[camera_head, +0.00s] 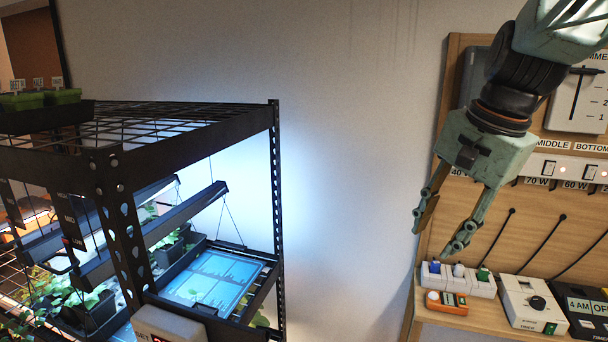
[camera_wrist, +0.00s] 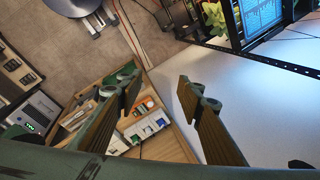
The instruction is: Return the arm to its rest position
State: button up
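My gripper (camera_head: 434,238) hangs from my green arm at the right of the head view, in front of the wall and the left edge of the control board. Its two fingers are spread apart with nothing between them. In the wrist view my gripper (camera_wrist: 163,92) also shows open and empty, with wood-coloured finger pads facing each other. It is above the wooden shelf (camera_head: 435,318) and touches nothing that I can see.
A black metal rack (camera_head: 275,190) with seedlings and lamps stands at the left. The wooden board (camera_head: 480,225) holds switches and cables. A power strip (camera_head: 458,279), an orange device (camera_head: 447,303) and timer boxes (camera_head: 533,303) sit on its shelf. Bare wall separates rack and board.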

jog(key=s+a+f+n+b, duration=0.1)
jog(key=s+n, duration=0.4)
jog(key=s, duration=0.8)
jog(key=s+a+f+n+t+h+b, duration=0.1)
jog(key=s+a+n, duration=0.3)
jog(key=s, duration=1)
jog(key=shift+s+f+n+b, duration=0.25)
jog(key=shift+f+n+b, duration=0.2)
jog(key=shift+f+n, duration=0.5)
jog(key=shift+d+r, duration=0.1)
jog(key=shift+r, duration=0.15)
